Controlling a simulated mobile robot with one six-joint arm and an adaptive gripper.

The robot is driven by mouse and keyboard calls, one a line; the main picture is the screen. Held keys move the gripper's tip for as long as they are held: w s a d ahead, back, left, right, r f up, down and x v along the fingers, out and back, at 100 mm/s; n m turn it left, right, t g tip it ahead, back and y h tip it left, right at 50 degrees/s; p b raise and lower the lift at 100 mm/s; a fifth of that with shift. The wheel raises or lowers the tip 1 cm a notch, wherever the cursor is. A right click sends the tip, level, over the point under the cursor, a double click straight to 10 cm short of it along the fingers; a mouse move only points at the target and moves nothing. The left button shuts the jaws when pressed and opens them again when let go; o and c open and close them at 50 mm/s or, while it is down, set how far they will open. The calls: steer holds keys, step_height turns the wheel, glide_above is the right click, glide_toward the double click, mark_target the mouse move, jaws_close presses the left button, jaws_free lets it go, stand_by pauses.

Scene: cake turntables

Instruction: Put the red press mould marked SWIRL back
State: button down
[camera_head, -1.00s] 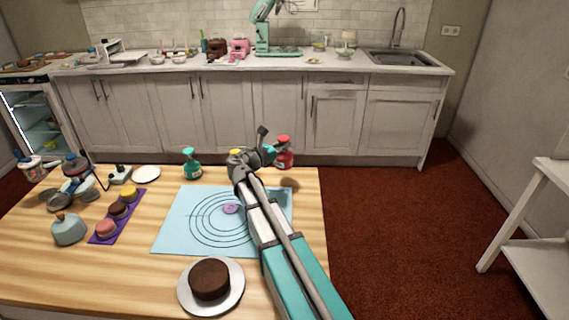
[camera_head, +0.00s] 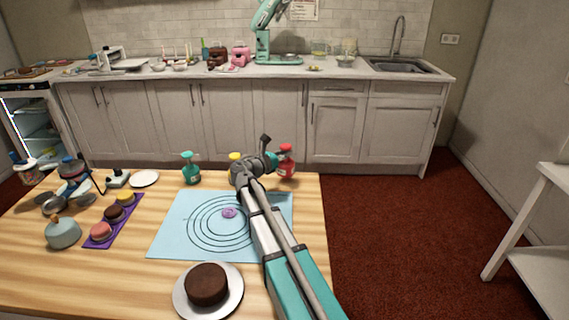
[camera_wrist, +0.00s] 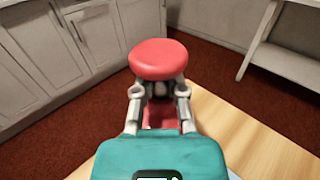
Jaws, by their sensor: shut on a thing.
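The red press mould (camera_head: 287,168) is at the far right corner of the wooden table, its base at or just above the tabletop; I cannot tell if it touches. It is upright. In the wrist view its round red top (camera_wrist: 160,58) shows above the fingers, with its red lower part between and below them. My gripper (camera_wrist: 159,91) is shut on its narrow neck. In the head view my gripper (camera_head: 271,160) reaches it from the left. The SWIRL marking is not readable. A teal press mould (camera_head: 191,170) and a partly hidden yellow one (camera_head: 235,160) stand to the left.
A blue mat (camera_head: 172,238) with rings and a small purple piece (camera_head: 229,212) lies nearby. A chocolate cake (camera_head: 207,283) sits on a plate in front. A purple strip (camera_head: 100,240) of small cakes is at left. The table's right edge is close to the mould.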

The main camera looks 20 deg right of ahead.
mark_target(283, 162)
steer(key=shift+f+b, duration=1.25)
steer(key=shift+f, duration=0.3)
steer(key=shift+f, duration=0.15)
steer(key=c, duration=0.7)
jaws_free()
steer(key=shift+r, duration=0.3)
steer(key=v, duration=1.2)
steer(key=shift+f, duration=0.15)
